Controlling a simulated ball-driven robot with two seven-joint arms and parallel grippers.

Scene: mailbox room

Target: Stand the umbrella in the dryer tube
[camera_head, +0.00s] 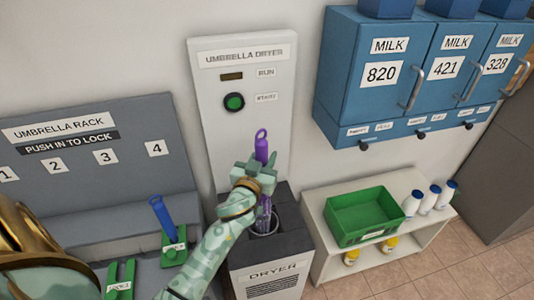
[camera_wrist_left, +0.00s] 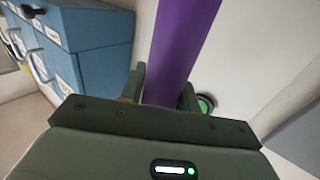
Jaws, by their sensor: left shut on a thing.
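The purple umbrella (camera_head: 261,147) is roughly upright in front of the umbrella dryer (camera_head: 240,150), with its looped handle at the top. My left gripper (camera_head: 262,172) is shut around its shaft below the handle; the purple shaft (camera_wrist_left: 182,55) also shows between the fingers in the left wrist view. The umbrella's lower part overlaps the round opening of the dryer tube (camera_head: 264,231) in the head view. How deep its tip sits inside cannot be told. My right gripper is not in view.
The grey umbrella rack (camera_head: 90,170) stands at the left, with a blue umbrella (camera_head: 163,215) in a green holder. Blue milk lockers (camera_head: 345,75) hang at the right. Below them a white shelf (camera_head: 325,205) bears a green crate (camera_head: 347,232) and several bottles.

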